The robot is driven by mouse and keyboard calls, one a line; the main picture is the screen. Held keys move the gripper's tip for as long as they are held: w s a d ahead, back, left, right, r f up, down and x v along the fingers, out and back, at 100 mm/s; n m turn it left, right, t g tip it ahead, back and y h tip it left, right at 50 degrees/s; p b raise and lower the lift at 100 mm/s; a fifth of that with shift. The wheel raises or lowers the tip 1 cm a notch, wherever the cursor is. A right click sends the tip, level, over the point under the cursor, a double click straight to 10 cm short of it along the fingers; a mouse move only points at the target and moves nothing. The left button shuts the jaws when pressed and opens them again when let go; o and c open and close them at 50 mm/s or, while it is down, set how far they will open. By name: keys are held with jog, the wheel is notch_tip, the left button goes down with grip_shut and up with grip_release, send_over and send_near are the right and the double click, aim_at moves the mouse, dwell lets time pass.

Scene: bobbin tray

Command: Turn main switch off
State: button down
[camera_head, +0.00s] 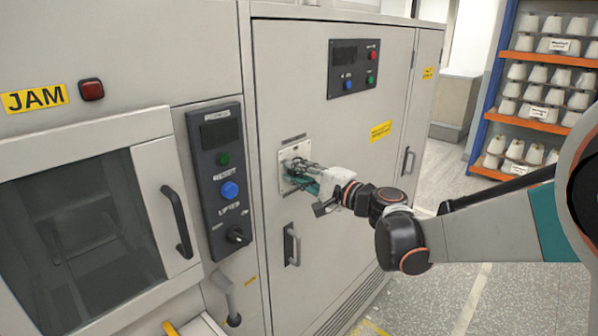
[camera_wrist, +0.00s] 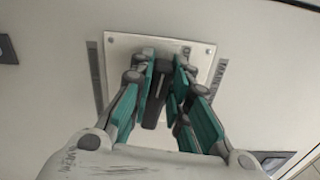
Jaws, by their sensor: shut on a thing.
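The main switch is a dark handle (camera_wrist: 155,108) on a pale square plate (camera_wrist: 118,52), with lettering that reads "MAIN" beside it in the wrist view. In the head view the plate (camera_head: 287,156) is on the grey cabinet door, and the handle is mostly hidden by my fingers. My gripper (camera_wrist: 164,80) has its teal-padded fingers on both sides of the handle and is shut on it. It also shows at the plate in the head view (camera_head: 300,173). In the wrist view the handle runs roughly along the fingers; I cannot read its on or off mark.
A dark button panel (camera_head: 353,68) is above the switch and a door handle (camera_head: 292,245) is below it. A control panel (camera_head: 219,180) with a knob is to the left. A rack of bobbins (camera_head: 540,85) stands at the right. The floor (camera_head: 500,295) at right is clear.

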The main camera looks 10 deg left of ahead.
jog(key=shift+f+n, duration=0.2)
jog(key=shift+n, duration=0.4)
jog(key=c, duration=1.5)
grip_release()
jog(key=v, duration=1.2)
jog(key=shift+s, duration=0.1)
